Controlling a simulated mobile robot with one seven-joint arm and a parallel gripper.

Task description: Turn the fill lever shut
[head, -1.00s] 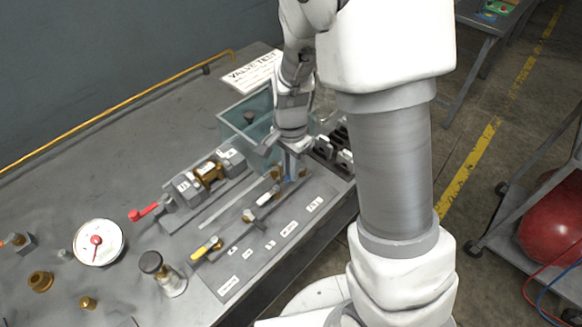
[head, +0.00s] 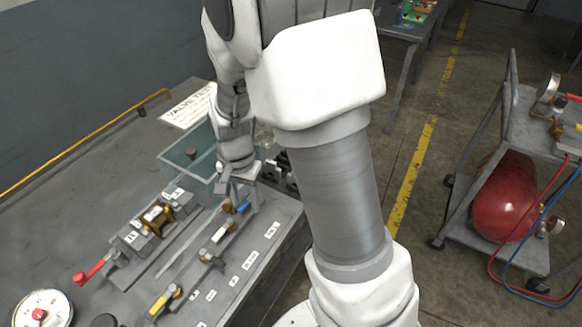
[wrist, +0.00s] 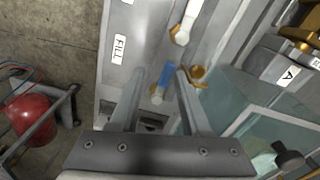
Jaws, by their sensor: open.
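The blue-handled lever (head: 243,207), nearest the FILL label (head: 272,229), is at the far end of the valve panel (head: 187,255). In the wrist view the blue handle (wrist: 167,74) shows between the two fingers of my gripper (wrist: 160,74), with the FILL label (wrist: 119,50) to the left. My gripper (head: 240,188) is open, pointing down over that end of the panel. I cannot tell whether a finger touches the handle. A brass fitting (wrist: 198,75) shows beside the right finger. My arm hides part of the far panel in the head view.
A white-handled lever (head: 223,230) and a yellow-handled lever (head: 164,299) are on the same panel. A clear tank (head: 187,165) stands behind. A red lever (head: 94,271) is at left. A cart with a red cylinder (head: 507,197) stands right, across open floor.

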